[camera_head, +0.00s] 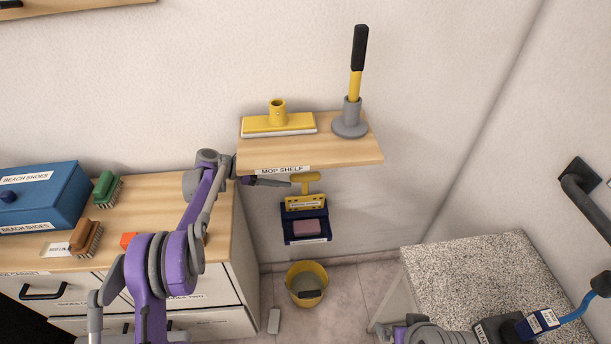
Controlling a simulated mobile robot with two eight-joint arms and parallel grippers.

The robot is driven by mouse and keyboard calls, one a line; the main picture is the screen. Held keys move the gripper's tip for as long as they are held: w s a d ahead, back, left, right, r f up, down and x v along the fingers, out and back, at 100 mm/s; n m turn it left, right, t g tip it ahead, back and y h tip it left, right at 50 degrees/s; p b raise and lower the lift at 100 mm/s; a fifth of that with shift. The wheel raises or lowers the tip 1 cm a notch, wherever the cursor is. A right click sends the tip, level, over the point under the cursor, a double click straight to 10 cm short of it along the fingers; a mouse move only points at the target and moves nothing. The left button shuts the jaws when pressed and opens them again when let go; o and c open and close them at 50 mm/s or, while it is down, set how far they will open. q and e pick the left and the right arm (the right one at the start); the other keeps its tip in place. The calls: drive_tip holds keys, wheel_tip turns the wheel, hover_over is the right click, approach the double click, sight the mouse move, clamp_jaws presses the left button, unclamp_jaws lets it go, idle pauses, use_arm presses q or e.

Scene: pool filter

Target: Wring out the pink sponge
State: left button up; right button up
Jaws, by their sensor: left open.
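The pink sponge (307,227) lies in a dark blue wringer tray (287,236) on the wall below the mop shelf. A yellow plate with a T-shaped yellow handle (306,178) stands raised above the sponge. My left gripper (284,183) reaches under the shelf's front edge from the left. It is open, at the left side of the yellow handle; whether it touches is too small to tell.
A yellow bucket (293,285) stands on the floor below the tray. The mop shelf (350,152) hangs just above my left gripper. A drawer cabinet (150,200) stands left, and a speckled counter (480,275) stands right.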

sight(301, 175)
use_arm(q)
drive_tip(key=x, duration=0.5)
drive_tip(key=r+x, duration=0.1)
drive_tip(key=x, duration=0.1)
drive_tip(key=shift+w+d+f, duration=0.15)
drive_tip(key=shift+d, duration=0.35)
drive_tip(key=shift+c, duration=0.2)
clamp_jaws()
idle(0.7)
